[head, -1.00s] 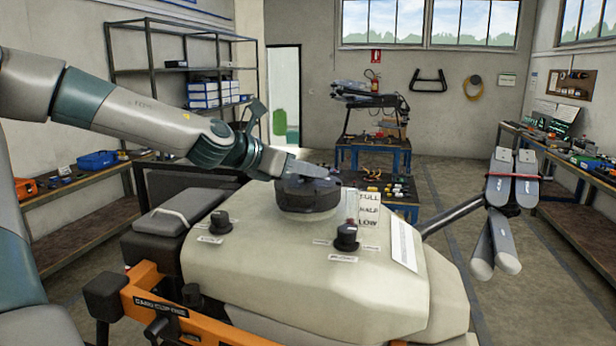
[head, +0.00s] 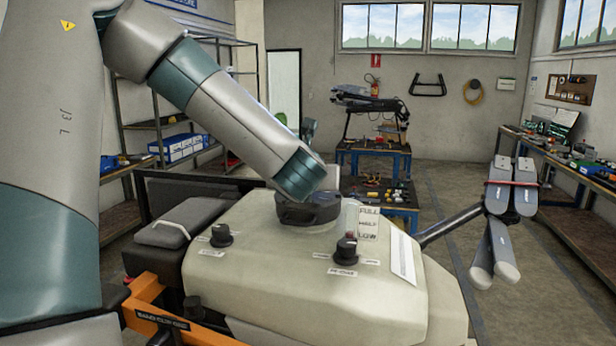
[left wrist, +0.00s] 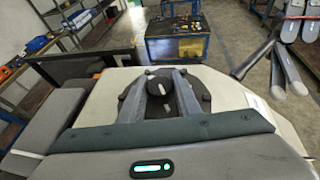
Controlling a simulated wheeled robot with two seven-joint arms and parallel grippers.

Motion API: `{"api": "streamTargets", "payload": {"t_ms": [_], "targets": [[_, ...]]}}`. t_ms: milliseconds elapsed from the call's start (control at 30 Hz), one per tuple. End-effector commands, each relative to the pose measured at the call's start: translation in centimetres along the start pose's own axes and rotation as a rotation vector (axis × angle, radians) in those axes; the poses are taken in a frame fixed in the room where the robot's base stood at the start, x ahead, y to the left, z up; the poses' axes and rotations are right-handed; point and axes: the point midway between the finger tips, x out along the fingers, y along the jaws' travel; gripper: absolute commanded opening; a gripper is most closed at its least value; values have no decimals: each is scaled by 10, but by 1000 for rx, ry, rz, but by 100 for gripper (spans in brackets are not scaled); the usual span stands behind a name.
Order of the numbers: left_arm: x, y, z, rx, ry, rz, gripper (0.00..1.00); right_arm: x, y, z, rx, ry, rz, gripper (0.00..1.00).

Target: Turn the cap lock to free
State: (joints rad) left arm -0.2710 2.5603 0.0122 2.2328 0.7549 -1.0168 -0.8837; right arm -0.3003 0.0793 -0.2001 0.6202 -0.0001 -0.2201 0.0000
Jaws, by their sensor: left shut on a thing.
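The sprayer's pale tank (head: 270,265) carries a large round dark cap (head: 312,208) on top. In the left wrist view the cap has a lobed rim (left wrist: 204,95) and a raised round centre (left wrist: 160,86). My left gripper (left wrist: 160,93) reaches down from above, one finger on each side of this centre, shut on the cap. In the head view my arm hides the fingers and the cap's far left part. A small black knob (head: 221,236) stands at the tank's left and another (head: 346,251) at its front right. Their small labels are unreadable. My right gripper is out of view.
A FULL/HALF/LOW level label (head: 368,222) stands beside the cap. A grey padded block (head: 185,222) and an orange frame (head: 146,300) are at the left. Folded rotor arms (head: 498,215) stick out at the right. The floor beyond them is clear.

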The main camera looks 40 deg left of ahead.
Motion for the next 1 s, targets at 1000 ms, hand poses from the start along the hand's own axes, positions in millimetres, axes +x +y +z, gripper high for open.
{"api": "streamTargets", "payload": {"t_ms": [1000], "targets": [[0, 0, 2, -229, -5, 545, 8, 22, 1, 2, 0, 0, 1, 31]]}}
